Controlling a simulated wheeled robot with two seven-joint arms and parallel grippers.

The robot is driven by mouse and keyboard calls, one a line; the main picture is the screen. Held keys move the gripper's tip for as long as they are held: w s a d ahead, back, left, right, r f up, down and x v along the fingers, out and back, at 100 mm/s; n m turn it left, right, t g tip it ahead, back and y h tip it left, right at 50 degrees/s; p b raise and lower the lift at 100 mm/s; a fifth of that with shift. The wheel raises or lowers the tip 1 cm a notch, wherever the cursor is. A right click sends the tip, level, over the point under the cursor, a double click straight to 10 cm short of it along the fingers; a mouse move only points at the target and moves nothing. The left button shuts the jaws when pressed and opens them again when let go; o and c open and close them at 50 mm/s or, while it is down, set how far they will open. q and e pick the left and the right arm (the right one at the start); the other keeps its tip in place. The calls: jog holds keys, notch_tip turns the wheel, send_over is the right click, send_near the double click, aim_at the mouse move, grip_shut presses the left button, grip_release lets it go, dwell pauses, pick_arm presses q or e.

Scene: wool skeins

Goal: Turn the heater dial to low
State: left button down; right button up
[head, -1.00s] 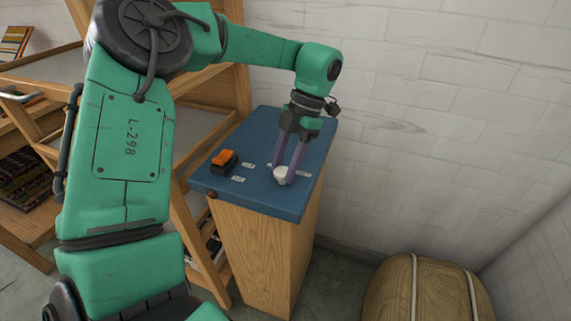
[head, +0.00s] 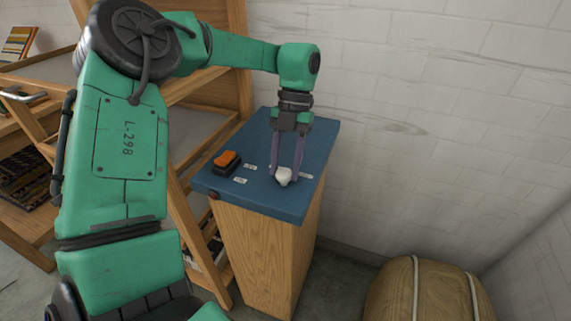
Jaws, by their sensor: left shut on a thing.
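The white dial (head: 284,177) sits on the blue top (head: 262,197) of a wooden pedestal. My left gripper (head: 285,176) points down over it, one finger on each side, and is shut on the dial. Small white labels lie around the dial, one to its left (head: 250,167), one nearer the front (head: 240,181) and one to its right (head: 306,176); their writing is too small to read. An orange switch on a black base (head: 227,160) is on the left of the top. My right gripper is not in view.
A wooden shelf unit (head: 213,95) with books stands close on the left of the pedestal. A pale brick wall (head: 430,110) is behind and to the right. A tan bale with white straps (head: 440,290) lies on the floor at the lower right.

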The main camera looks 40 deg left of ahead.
pick_arm(q)
jog(key=shift+c, duration=1.9)
grip_release()
jog(key=shift+r, duration=0.1)
jog(key=p+v, duration=0.4)
jog(key=v, duration=1)
jog(key=shift+r+p, duration=0.25)
jog(key=shift+p, duration=0.15)
